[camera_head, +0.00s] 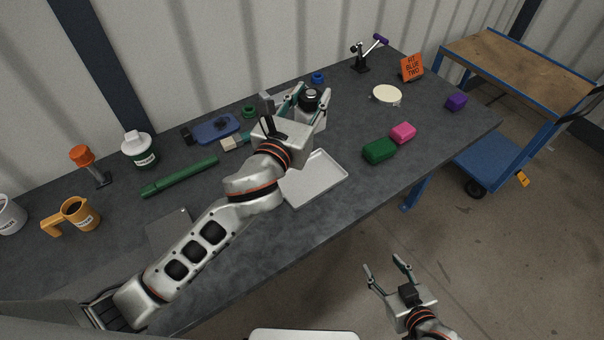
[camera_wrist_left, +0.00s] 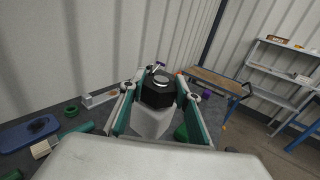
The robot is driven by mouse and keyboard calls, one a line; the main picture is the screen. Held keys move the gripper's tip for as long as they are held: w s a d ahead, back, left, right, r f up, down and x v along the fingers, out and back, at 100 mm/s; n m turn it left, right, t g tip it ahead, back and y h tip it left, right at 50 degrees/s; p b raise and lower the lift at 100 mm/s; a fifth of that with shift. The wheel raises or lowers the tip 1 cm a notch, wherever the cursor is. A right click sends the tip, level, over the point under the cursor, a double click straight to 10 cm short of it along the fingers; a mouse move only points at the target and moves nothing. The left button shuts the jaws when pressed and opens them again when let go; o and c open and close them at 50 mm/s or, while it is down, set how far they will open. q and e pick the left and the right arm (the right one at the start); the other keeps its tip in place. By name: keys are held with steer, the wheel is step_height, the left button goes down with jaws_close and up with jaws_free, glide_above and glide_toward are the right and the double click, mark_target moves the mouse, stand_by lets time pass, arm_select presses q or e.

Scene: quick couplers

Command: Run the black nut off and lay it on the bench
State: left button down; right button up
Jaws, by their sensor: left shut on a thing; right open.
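The black nut (camera_head: 311,95) sits between the fingers of my left gripper (camera_head: 310,91) over the far part of the bench (camera_head: 255,235). In the left wrist view the black nut (camera_wrist_left: 158,93) is a faceted ring with a silver round top showing in its middle. A pale, tapered body (camera_wrist_left: 150,122) shows below it. My left gripper (camera_wrist_left: 160,88) is shut on the nut, one finger on each side. I cannot tell whether the nut is still threaded on. My right gripper (camera_head: 383,266) is open and empty, beyond the bench's front edge.
A silver tray (camera_head: 318,182) lies in front of my left gripper. Green (camera_head: 379,150) and pink (camera_head: 403,132) blocks are to its right. A blue ring (camera_head: 318,77), green ring (camera_head: 249,111) and orange sign (camera_head: 411,67) reading "FIT BLUE TWO" stand behind. The right bench end has bare room.

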arm_select(q)
steer(key=shift+w+f, duration=0.1)
steer(key=shift+f, duration=0.1)
step_height(320, 180, down, 19)
steer(key=b, duration=0.7)
steer(key=shift+d+r, duration=0.1)
steer(key=shift+r, duration=0.05)
steer(key=shift+f+b, duration=0.4)
steer(key=shift+b, duration=0.05)
steer(key=shift+r, duration=0.1)
steer(key=c, duration=1.5)
jaws_free()
steer(key=shift+f, duration=0.25)
steer(key=shift+o, duration=0.2)
steer(key=shift+s+r, duration=0.15)
steer(key=shift+s, duration=0.1)
steer(key=v, duration=1)
steer(key=shift+s, duration=0.2)
steer(key=shift+s+a+r, duration=0.1)
steer(key=shift+s+a, duration=0.3)
steer(key=shift+s, duration=0.15)
arm_select(e)
step_height(320, 180, down, 8)
steer(key=shift+s+d, duration=0.35)
steer(key=shift+d, duration=0.1)
